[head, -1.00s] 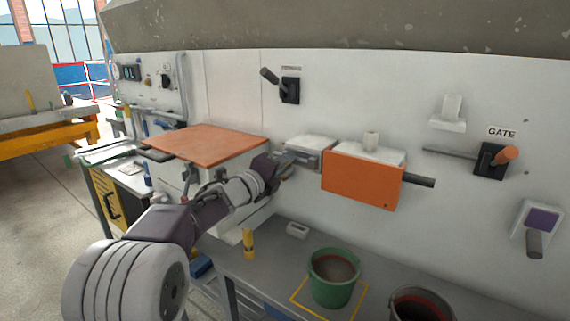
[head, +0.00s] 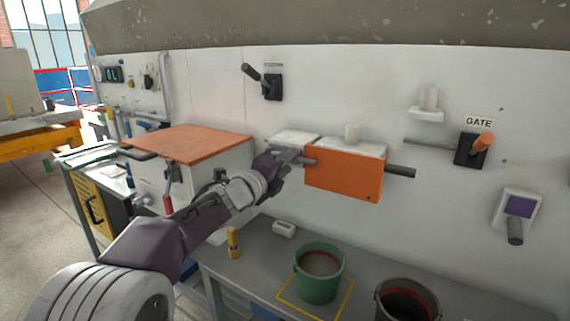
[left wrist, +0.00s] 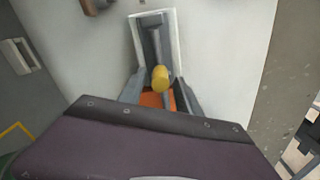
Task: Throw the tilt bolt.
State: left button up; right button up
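No part in view carries a readable tilt bolt label. In the left wrist view a yellow knob (left wrist: 160,78) sits on a grey bar in a white-edged housing (left wrist: 172,42) on the wall. My left gripper (left wrist: 158,92) is open, one finger on each side of the knob; I cannot tell whether they touch it. Orange shows between the fingers. In the head view the left gripper (head: 292,158) is beside the left end of the orange box (head: 342,174), in front of a pale block (head: 294,137). The knob is hidden there. My right gripper is not in view.
A black-handled lever (head: 268,83) is above, its label unreadable. A GATE lever (head: 474,147) and a purple-faced box (head: 517,208) are to the right. A green bucket (head: 319,275) and a dark bucket (head: 405,303) stand below. An orange-topped cabinet (head: 190,143) is to the left.

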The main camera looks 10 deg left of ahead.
pick_arm(q)
jog(key=shift+a, duration=0.1)
jog(key=shift+s+a, duration=0.2)
jog(key=shift+s, duration=0.1)
jog(key=v, duration=0.8)
jog(key=shift+s+p, duration=0.2)
jog(key=shift+p, duration=0.15)
